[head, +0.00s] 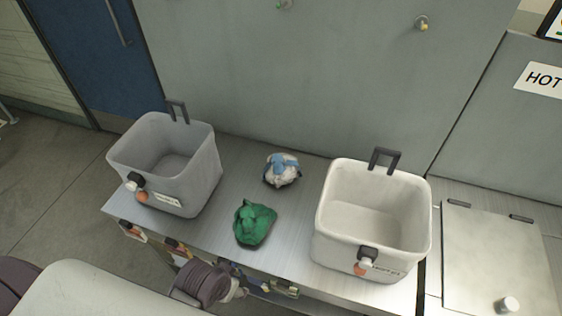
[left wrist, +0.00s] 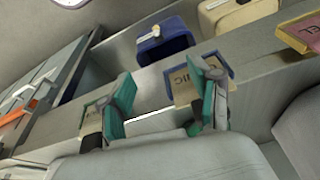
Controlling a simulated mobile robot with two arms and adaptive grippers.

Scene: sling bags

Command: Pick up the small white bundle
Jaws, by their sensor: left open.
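The small white bundle (head: 281,170) sits on the metal counter (head: 235,160), with a blue patch on top. It stands between the two bins, toward the back. A green bundle (head: 254,223) lies in front of it and slightly left. My left gripper (left wrist: 165,108) shows in the left wrist view with its two teal-padded fingers spread apart and nothing between them. The white bundle does not show in that view, so the gripper is away from it. My right gripper is in neither view.
A grey bin (head: 185,165) stands left of the bundles and a white bin (head: 325,235) right; both look empty. A wall rises behind the counter. The left wrist view shows a blue container (left wrist: 165,38), a beige one (left wrist: 238,12) and a red-yellow item (left wrist: 300,32).

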